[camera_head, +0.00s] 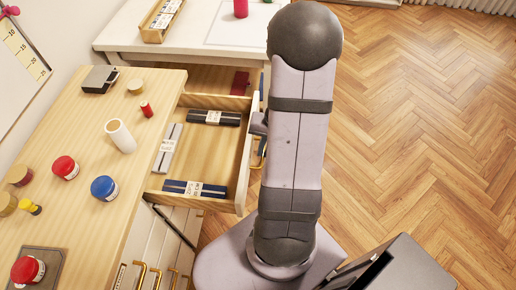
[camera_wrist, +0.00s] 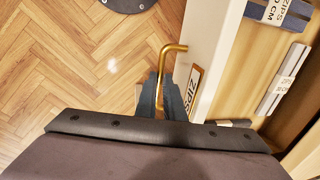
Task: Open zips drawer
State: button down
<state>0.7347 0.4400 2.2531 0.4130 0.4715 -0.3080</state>
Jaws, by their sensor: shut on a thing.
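The zips drawer (camera_head: 208,155) stands pulled out from the wooden cabinet in the head view, with several zip packs inside. A black pack (camera_head: 215,117), a grey pack (camera_head: 168,148) and a dark blue pack (camera_head: 194,189) show there. In the wrist view, the drawer's white front (camera_wrist: 212,45) carries a ZIPS label (camera_wrist: 190,90) and a bent brass handle (camera_wrist: 166,62). My gripper (camera_wrist: 161,85) is shut on this handle, its dark fingers either side of it. In the head view my arm hides most of the gripper and handle.
The cabinet top (camera_head: 95,150) holds spools, jars and a white roll (camera_head: 120,136). Behind, another open drawer holds a red pack (camera_head: 240,83) below a white table (camera_head: 130,40). Brass handles (camera_head: 139,275) line the cabinet front. The wooden floor (camera_head: 430,130) at right is clear.

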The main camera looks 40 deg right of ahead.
jog(key=c, duration=1.9)
grip_release()
jog(key=shift+o, duration=0.2)
notch_tip(320, 180, up, 7)
jog(key=s+d, duration=0.1)
jog(key=shift+r, duration=0.1)
